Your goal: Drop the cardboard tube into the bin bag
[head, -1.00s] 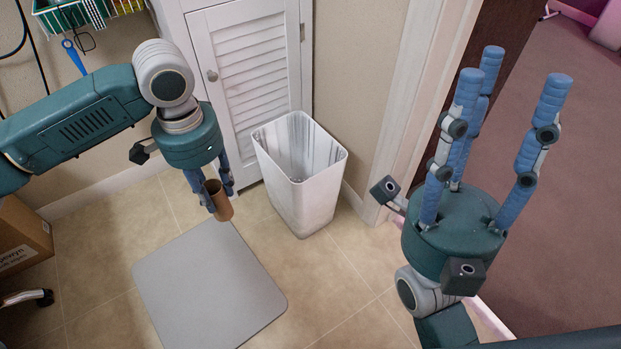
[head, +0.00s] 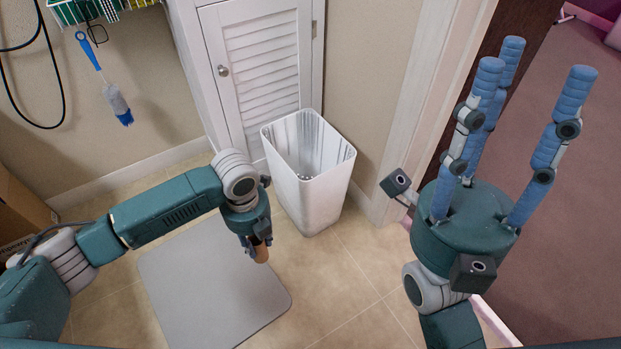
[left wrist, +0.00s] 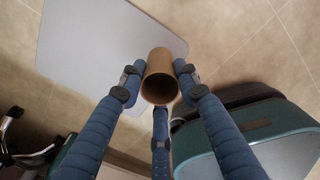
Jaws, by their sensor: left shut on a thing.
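The brown cardboard tube (head: 261,255) is held in my left gripper (head: 256,245), its lower end showing below the fingers. In the left wrist view the open end of the tube (left wrist: 160,78) faces the camera, with the three blue fingers of my left gripper (left wrist: 158,82) around it. A tall white bin (head: 320,197) stands upright, behind and to the right of my left gripper. Its top is open; its inside looks grey and streaked, and I cannot tell whether that is a bag. My right gripper (head: 520,140) is open and empty, fingers pointing up.
A grey mat (head: 210,290) lies on the tiled floor below my left arm. A white louvred door (head: 265,75) is behind the bin. A blue-handled brush (head: 103,80) hangs at left. A cardboard box (head: 18,215) is at the left edge.

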